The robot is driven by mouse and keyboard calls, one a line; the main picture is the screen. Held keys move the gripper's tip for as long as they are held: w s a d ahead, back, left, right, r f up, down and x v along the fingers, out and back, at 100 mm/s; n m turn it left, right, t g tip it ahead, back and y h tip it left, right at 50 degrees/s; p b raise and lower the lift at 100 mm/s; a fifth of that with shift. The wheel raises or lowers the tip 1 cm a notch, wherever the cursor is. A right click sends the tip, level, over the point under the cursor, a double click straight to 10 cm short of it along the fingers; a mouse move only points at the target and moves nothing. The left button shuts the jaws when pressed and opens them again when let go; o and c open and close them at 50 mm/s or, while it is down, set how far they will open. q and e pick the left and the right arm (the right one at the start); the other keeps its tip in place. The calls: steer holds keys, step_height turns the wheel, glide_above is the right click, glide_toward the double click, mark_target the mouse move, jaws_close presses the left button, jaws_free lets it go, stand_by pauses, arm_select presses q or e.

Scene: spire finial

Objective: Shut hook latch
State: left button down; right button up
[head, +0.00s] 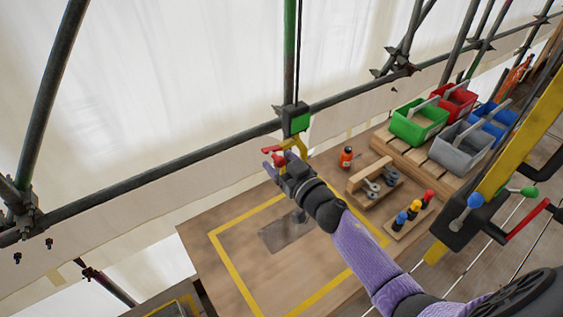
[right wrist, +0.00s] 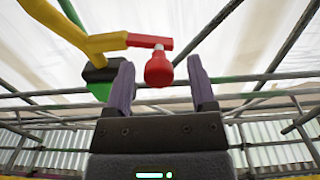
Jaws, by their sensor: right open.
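A latch with a yellow arm (head: 297,146) and a short red lever (head: 271,151) sits below a green block (head: 296,121) on the scaffold pole. In the right wrist view the yellow arm (right wrist: 100,43) comes in from the upper left. The red lever (right wrist: 150,41) carries a rounded red knob (right wrist: 158,69). My right gripper (head: 274,164) is at the latch, with purple fingers open. In the right wrist view the knob appears between the open fingertips (right wrist: 160,82), with a gap on each side; its depth is unclear. My left gripper is out of view.
A wooden table (head: 215,268) with a yellow outline lies below. Right of the arm are an orange bottle (head: 346,158), a wooden tool holder (head: 368,172) and several coloured bins, including a green one (head: 420,124). Scaffold poles (head: 165,170) cross behind, before white sheeting.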

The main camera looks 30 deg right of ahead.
steer(key=shift+c, duration=1.3)
jaws_close()
